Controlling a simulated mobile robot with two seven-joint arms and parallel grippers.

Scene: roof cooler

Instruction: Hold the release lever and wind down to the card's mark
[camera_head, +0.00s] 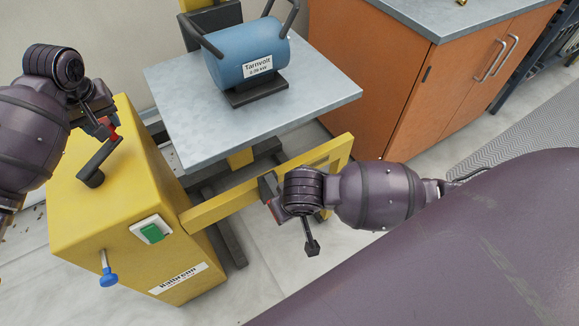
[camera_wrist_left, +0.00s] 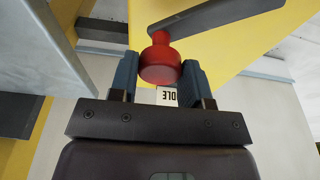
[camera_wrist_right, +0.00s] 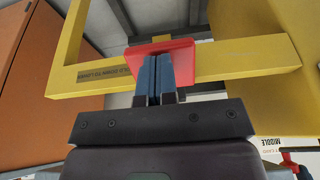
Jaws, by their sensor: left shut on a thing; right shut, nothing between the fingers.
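The dark crank (camera_head: 95,165) stands on top of the yellow column; its red knob also shows in the left wrist view (camera_wrist_left: 160,62). My left gripper (camera_head: 105,127) is shut on this knob, with a blue finger on each side.
The grey lift platform (camera_head: 175,130) carries a blue Tarnvolt motor (camera_head: 247,55). The yellow column (camera_head: 85,225) has a green switch (camera_head: 152,233) and a blue-knobbed pin (camera_head: 108,277). An orange cabinet (camera_head: 400,80) stands at the back right. Floor is open at the lower middle.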

